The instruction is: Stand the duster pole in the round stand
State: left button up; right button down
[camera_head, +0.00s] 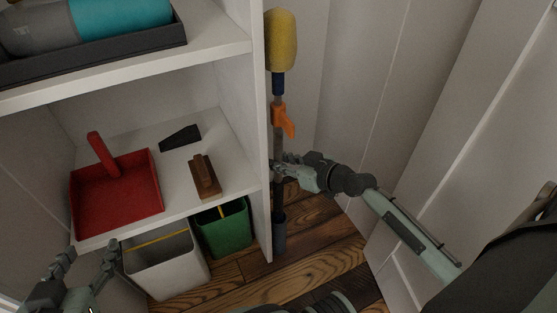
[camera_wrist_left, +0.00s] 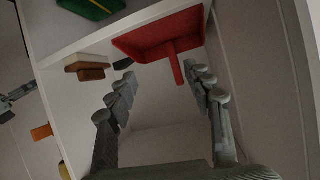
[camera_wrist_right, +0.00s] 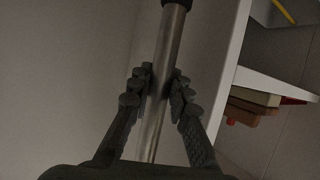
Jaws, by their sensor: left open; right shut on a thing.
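The duster pole (camera_head: 278,145) stands upright beside the cabinet's right side panel, with a yellow head (camera_head: 281,40) at the top and an orange piece (camera_head: 284,121) below it. My right gripper (camera_head: 279,172) is shut on the pole's lower metal shaft; the shaft (camera_wrist_right: 160,90) runs between its fingers in the right wrist view. A dark blue cylinder (camera_head: 279,232) surrounds the pole's bottom; I cannot tell whether it is a grip or the round stand. No other round stand is clear. My left gripper (camera_head: 88,270) is open and empty, in front of the cabinet at lower left.
A red dustpan (camera_head: 115,192), a brown brush (camera_head: 205,177) and a dark wedge-shaped thing (camera_head: 181,137) lie on the shelf. A white bin (camera_head: 167,270) and a green bin (camera_head: 224,230) stand below. Wooden floor (camera_head: 310,240) shows right of the cabinet, bounded by white panels.

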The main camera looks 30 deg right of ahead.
pick_arm(q)
jog(key=shift+t+h, duration=0.5)
jog(key=shift+t, duration=0.4)
jog(key=shift+w+d+r+b, duration=0.15)
jog(key=shift+w+d+r, duration=0.2)
jog(key=shift+d+r, duration=0.35)
jog(key=shift+w+d+r+b, duration=0.15)
jog(key=shift+w+d+r, duration=0.25)
jog(key=shift+r, duration=0.5)
pick_arm(e)
jog(key=shift+f, duration=0.25)
jog(key=c, duration=1.5)
grip_release()
jog(key=shift+o, duration=0.8)
pick_arm(q)
jog(key=shift+s, duration=0.1)
pick_arm(e)
jog(key=shift+f, duration=0.1)
jog(key=shift+f, duration=0.1)
